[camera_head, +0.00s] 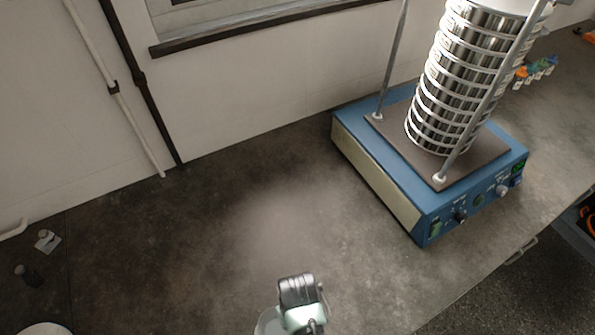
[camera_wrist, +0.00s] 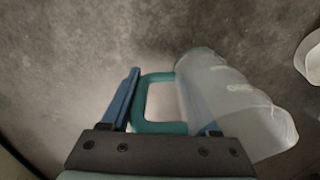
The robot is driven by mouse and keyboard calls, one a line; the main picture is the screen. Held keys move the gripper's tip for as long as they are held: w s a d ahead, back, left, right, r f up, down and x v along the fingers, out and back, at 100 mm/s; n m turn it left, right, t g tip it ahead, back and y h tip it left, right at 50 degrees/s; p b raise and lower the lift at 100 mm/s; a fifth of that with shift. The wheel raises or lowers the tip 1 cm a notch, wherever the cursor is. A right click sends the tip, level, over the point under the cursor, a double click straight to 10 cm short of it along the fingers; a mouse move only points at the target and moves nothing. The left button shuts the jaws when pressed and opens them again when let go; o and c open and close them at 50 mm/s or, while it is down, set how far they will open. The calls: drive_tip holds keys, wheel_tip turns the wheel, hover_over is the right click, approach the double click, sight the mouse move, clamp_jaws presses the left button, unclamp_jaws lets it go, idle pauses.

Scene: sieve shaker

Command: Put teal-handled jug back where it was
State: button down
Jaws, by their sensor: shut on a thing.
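The teal-handled jug (camera_wrist: 232,105) is translucent and whitish and fills the right of the wrist view. Its teal handle (camera_wrist: 160,128) lies between the blue fingers of my gripper (camera_wrist: 166,100), which is shut on it. The right finger is mostly hidden by the jug. In the head view my gripper (camera_head: 302,310) is at the bottom middle, with a pale part of the jug (camera_head: 268,321) just left of it. I cannot tell whether the jug touches the bench.
A blue sieve shaker (camera_head: 400,185) with a tall stack of metal sieves (camera_head: 462,85) stands at the right. Small colourful items (camera_head: 535,72) lie behind it. A white vessel (camera_wrist: 312,62) is at the wrist view's right edge. The bench's middle (camera_head: 270,220) is clear.

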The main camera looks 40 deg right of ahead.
drive_tip(key=shift+f, duration=0.3)
drive_tip(key=shift+f, duration=0.1)
drive_tip(key=shift+c, duration=0.7)
unclamp_jaws()
wheel_tip(320, 180, up, 12)
drive_tip(key=shift+r, duration=0.1)
